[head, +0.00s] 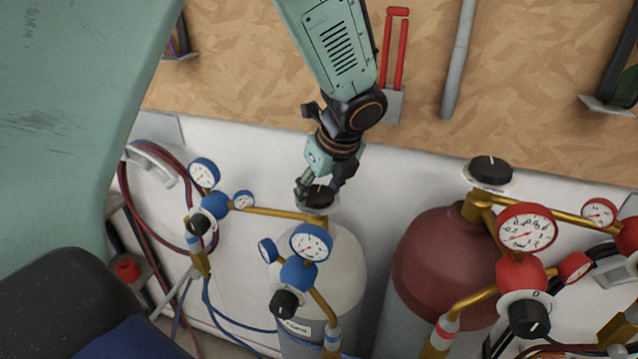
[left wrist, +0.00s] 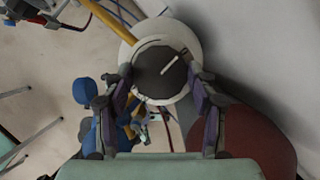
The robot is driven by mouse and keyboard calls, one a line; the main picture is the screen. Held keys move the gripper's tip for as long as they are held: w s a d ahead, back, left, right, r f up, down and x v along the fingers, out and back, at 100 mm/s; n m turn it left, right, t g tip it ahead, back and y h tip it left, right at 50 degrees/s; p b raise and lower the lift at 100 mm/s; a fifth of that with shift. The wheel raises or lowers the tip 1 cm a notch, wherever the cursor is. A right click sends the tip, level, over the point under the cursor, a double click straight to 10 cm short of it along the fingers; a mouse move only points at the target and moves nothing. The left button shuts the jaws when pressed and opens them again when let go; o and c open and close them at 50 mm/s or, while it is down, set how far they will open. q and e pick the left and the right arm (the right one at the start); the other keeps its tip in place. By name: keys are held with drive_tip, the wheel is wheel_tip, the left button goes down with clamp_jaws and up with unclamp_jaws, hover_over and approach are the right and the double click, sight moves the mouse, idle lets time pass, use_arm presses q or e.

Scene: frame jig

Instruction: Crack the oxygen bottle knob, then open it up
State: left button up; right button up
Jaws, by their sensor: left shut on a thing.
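The oxygen bottle (head: 342,262) is the pale cylinder with blue gauges in the head view. Its black knob (head: 318,194) sits on top, and my left gripper (head: 322,190) comes down on it from above. In the left wrist view the knob (left wrist: 160,70) shows as a black disc with a white pointer line, on a pale round plate (left wrist: 139,52). The two fingers of my left gripper (left wrist: 163,75) are on either side of the knob and shut on it. My right gripper is in neither view.
A dark red bottle (head: 440,262) with red gauges and its own black knob (head: 491,170) stands to the right. A blue-gauged regulator (head: 298,272) is in front of the oxygen bottle. A wooden board (head: 250,70) with red-handled tools (head: 395,50) is behind.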

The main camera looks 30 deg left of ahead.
use_arm(q)
drive_tip(key=n+p, duration=0.1)
drive_tip(key=n+g+p, duration=0.1)
drive_tip(key=shift+w+r+n+p, duration=0.25)
drive_tip(key=shift+r+n+p, duration=0.05)
drive_tip(key=shift+p, duration=0.05)
drive_tip(key=shift+w+n+g+p, duration=0.1)
drive_tip(key=shift+n+g+p, duration=0.25)
drive_tip(key=shift+n, duration=0.55)
drive_tip(key=shift+n+y, duration=0.3)
drive_tip(key=o, duration=1.1)
drive_tip(key=shift+s+d, duration=0.2)
drive_tip(key=shift+o, duration=0.2)
drive_tip(key=shift+f, duration=0.1)
drive_tip(key=shift+a, duration=0.1)
drive_tip(key=v, duration=1.2)
drive_tip(key=shift+w, duration=0.15)
